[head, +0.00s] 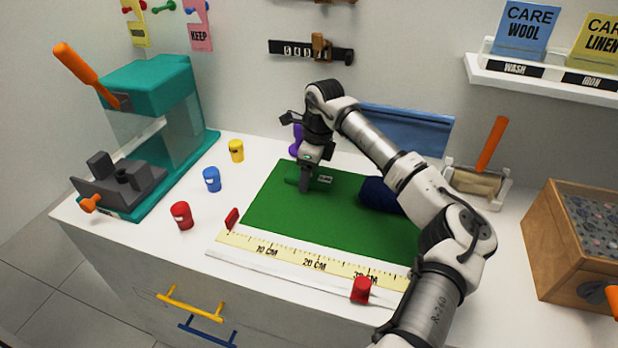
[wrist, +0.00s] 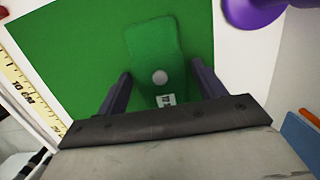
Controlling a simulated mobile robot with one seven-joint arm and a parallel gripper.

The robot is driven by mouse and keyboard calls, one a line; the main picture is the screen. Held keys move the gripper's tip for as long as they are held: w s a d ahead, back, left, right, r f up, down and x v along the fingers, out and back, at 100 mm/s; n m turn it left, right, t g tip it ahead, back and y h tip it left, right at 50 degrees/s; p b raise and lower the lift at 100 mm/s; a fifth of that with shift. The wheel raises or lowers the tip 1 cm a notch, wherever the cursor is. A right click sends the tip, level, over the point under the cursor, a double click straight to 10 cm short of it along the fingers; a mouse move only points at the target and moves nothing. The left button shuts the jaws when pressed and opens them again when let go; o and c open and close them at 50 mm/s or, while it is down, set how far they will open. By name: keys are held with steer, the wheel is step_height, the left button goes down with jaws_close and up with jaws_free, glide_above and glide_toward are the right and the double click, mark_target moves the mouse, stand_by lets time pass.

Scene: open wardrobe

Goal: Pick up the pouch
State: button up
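A green pouch (wrist: 152,45) with a round pale button and a small white label lies on the green mat (wrist: 75,50), nearly the same colour as it. In the head view only a bit of the pouch (head: 291,181) and its label show around my gripper (head: 305,186), which points down at the mat. In the wrist view my gripper (wrist: 161,70) is open, with one finger on each side of the pouch. Gaps show between the fingers and its sides. I cannot tell how high the fingertips are above the mat. A dark blue soft item (head: 378,194) lies farther right on the mat, partly behind my arm.
A purple object (head: 296,140) stands just behind my gripper, and shows in the wrist view (wrist: 250,10). A yellow ruler (head: 290,258) runs along the mat's front edge. A teal press (head: 150,120) stands left, a wooden box (head: 560,245) right. Small coloured pots stand left.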

steer(key=c, duration=0.8)
steer(key=shift+r, duration=0.15)
steer(key=shift+c, duration=0.2)
